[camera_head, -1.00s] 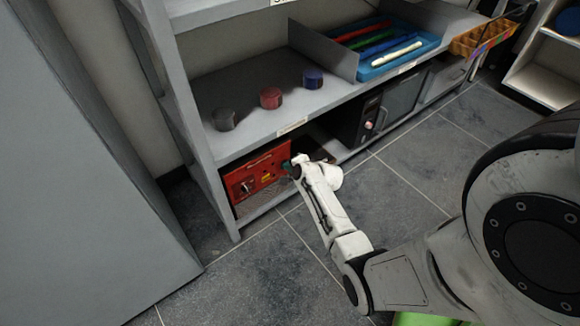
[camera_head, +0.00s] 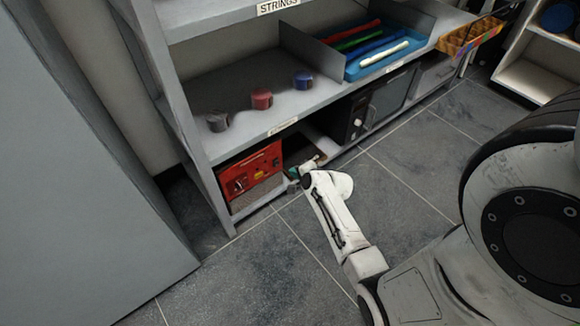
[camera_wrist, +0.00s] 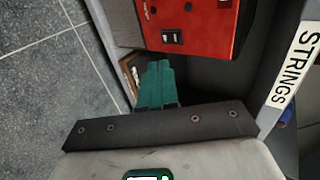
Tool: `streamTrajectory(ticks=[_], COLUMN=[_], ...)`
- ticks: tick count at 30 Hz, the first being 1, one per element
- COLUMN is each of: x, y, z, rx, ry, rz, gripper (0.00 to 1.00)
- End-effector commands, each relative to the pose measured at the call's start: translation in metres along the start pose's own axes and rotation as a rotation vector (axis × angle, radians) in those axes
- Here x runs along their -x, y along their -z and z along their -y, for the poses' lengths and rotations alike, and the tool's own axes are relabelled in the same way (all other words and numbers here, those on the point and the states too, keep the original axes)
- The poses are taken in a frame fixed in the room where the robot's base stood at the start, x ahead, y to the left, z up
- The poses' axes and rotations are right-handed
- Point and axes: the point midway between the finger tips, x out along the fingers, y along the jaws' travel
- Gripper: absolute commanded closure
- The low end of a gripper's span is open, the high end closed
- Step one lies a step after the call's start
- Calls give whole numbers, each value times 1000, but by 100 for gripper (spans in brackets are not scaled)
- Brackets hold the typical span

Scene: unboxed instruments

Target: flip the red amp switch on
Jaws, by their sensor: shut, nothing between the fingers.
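The red amp (camera_head: 250,170) sits on the lowest shelf at the left end, with knobs on its red panel and a grey grille below. In the wrist view the red panel (camera_wrist: 205,32) fills the top, and a small black rocker switch (camera_wrist: 172,37) shows on it. Whether the switch is on or off I cannot tell. My gripper (camera_wrist: 156,68) has teal fingers that are shut and empty, with tips pictured just below the switch and red panel. In the head view my gripper (camera_head: 293,174) is just right of the amp, apparently apart from it.
A black device (camera_head: 357,112) stands on the low shelf to the right. Grey, red and blue round pieces (camera_head: 262,99) and a blue tray (camera_head: 388,62) are on the shelf above. A STRINGS label (camera_wrist: 295,65) marks a shelf edge. The tiled floor (camera_head: 420,170) in front is clear.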

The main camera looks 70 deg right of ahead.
Motion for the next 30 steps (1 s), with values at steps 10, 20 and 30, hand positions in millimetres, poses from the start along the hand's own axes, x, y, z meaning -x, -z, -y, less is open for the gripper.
streamTrajectory(ticks=[10,20,30], x=[45,47,37], y=[0,0,0], z=[1,0,-28], rx=[0,0,-4], ry=[1,1,84], rz=[0,0,12], gripper=[100,100,100])
